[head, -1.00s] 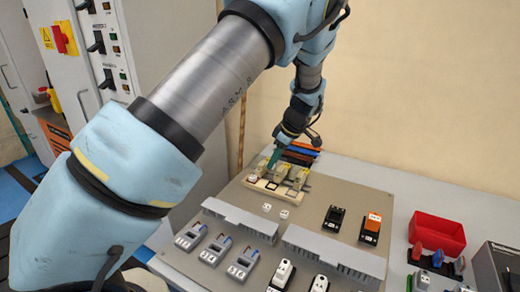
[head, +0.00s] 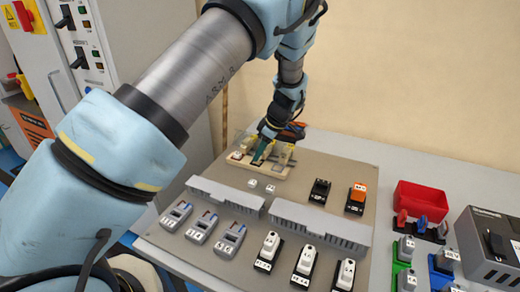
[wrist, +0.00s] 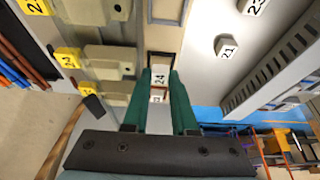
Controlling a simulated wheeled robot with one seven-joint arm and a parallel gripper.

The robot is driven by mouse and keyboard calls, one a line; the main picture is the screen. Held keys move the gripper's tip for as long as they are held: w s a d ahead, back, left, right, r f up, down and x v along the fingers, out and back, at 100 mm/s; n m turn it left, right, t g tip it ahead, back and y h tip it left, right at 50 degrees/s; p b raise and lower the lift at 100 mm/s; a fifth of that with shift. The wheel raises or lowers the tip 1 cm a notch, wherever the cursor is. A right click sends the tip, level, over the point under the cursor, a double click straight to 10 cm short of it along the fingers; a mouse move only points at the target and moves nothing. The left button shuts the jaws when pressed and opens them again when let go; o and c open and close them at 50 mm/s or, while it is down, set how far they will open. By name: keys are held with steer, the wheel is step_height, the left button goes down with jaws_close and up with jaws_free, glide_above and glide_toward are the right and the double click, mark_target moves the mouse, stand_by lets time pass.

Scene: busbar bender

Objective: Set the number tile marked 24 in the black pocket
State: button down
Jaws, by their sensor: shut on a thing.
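The white number tile marked 24 (wrist: 159,77) sits between the green fingertips of my gripper (wrist: 158,88) in the wrist view. My gripper is shut on it. The black pocket (wrist: 160,56) shows as a dark-edged square directly beyond the tile. I cannot tell whether the tile is above the pocket or partly inside it. In the head view my gripper (head: 262,153) points down at the cream strip (head: 240,163) at the back of the board. There the tile and the pocket are hidden or too small to make out.
Beige blocks (wrist: 108,60) with yellow labels stand close left of my fingers in the wrist view. A loose tile marked 21 (wrist: 228,46) lies to the right, near another tile (wrist: 255,5). Grey ducts (head: 225,196), switches and a red bin (head: 422,200) are farther off.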

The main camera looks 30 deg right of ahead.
steer(key=shift+f, duration=0.3)
steer(key=c, duration=0.6)
jaws_free()
steer(key=shift+r, duration=0.1)
steer(key=shift+d+r+b, duration=0.25)
steer(key=shift+r+b, duration=0.05)
steer(key=shift+r, duration=0.1)
steer(key=b+v, duration=0.1)
steer(key=v, duration=0.4)
steer(key=b+v, duration=0.1)
steer(key=v, duration=0.4)
steer(key=shift+s+a+b, duration=0.15)
steer(key=shift+a+b, duration=0.1)
steer(key=shift+b, duration=0.1)
steer(key=shift+f, duration=0.1)
